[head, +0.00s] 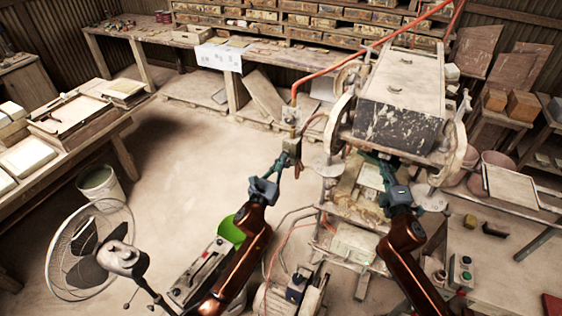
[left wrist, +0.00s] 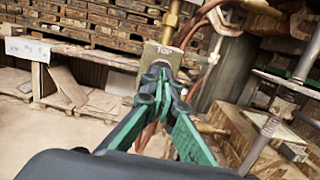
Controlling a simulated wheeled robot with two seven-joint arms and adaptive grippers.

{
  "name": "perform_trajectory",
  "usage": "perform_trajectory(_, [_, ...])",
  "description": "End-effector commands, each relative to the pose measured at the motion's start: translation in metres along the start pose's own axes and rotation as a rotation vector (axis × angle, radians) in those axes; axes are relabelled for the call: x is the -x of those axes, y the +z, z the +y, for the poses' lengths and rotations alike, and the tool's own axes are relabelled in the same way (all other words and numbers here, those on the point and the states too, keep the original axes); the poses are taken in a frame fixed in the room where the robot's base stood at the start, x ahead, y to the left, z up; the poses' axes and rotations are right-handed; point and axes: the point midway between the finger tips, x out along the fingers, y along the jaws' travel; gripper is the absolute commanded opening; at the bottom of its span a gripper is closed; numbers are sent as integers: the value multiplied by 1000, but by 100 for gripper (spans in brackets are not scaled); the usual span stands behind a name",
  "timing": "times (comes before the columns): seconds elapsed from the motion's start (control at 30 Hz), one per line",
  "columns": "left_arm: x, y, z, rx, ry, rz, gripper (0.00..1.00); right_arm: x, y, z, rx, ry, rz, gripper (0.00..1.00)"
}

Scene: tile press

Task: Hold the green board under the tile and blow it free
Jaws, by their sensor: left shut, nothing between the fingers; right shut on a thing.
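My left gripper (head: 279,166) is shut and empty just below the valve block (head: 292,148) on the air pipe. In the left wrist view its closed fingertips (left wrist: 160,76) are right at the lettered block (left wrist: 161,55); I cannot tell whether they touch. My right gripper (head: 372,158) is shut on the green board, under the press head (head: 400,118). The tile is not visible, the underside of the press head being hidden.
The press's handwheel (head: 340,122) and posts stand close to both arms. A red air pipe (head: 345,65) rises above the valve. The floor at centre left is clear.

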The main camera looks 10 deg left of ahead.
Motion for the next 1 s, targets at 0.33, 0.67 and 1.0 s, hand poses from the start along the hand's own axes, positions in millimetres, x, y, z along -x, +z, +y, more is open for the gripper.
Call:
perform_trajectory(0.33, [-18,-2,-1,-1,-1,-1,0,0,0,1,0,2,0,0])
perform_trajectory(0.67, [-15,-2,0,-1,-1,-1,0,0,0,1,1,2,0,0])
perform_trajectory(1.0, [46,-4,1,-4,0,2,0,0,0,2,1,4,1,0])
